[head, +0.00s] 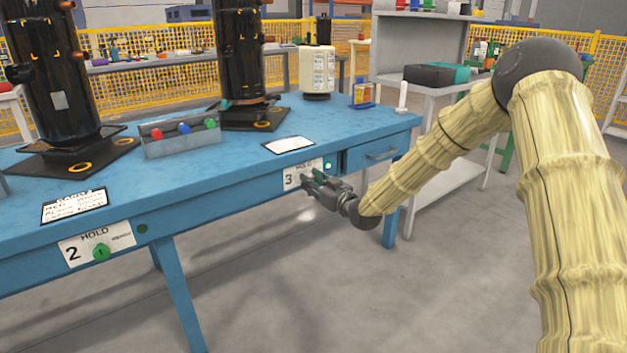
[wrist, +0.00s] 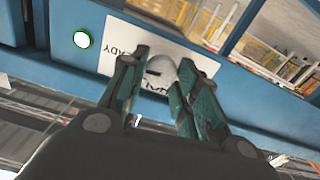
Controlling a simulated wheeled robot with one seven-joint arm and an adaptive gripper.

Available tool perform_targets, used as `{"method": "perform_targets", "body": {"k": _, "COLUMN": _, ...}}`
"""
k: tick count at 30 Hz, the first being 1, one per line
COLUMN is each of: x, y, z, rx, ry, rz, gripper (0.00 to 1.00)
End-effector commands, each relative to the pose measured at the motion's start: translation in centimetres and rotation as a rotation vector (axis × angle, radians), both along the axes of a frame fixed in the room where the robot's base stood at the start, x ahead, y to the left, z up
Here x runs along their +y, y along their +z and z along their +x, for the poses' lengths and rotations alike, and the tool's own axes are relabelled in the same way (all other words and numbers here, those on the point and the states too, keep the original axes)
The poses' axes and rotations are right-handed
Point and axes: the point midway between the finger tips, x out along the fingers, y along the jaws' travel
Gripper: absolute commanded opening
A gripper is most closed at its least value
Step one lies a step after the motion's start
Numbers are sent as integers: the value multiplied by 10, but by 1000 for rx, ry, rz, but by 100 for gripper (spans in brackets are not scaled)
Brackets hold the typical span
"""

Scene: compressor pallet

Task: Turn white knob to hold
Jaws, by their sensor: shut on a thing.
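The white knob (wrist: 161,76) sits on a white label plate (wrist: 118,32) on the table's front edge. In the wrist view a short dark mark shows on the knob's left half, the side where the word READY is printed. Other lettering below the knob is partly covered by it and the fingers. My gripper (wrist: 163,68) has one green finger on each side of the knob and is shut on it. In the head view my gripper (head: 318,184) is at the plate numbered 3 (head: 292,180) and hides the knob.
A lit green lamp (head: 328,166) is beside the plate. The blue table (head: 220,185) has a drawer (head: 372,155) to the right. A green knob (head: 101,253) is on plate 2 at the left. The floor before the table is clear.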

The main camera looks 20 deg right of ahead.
Motion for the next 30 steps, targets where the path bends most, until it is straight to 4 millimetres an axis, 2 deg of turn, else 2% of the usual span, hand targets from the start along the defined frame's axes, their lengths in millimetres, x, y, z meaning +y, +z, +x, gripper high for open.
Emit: {"method": "perform_targets", "body": {"k": 30, "x": 4, "y": 0, "z": 0, "rx": -318, "ry": 1, "rz": -876, "gripper": 7}}
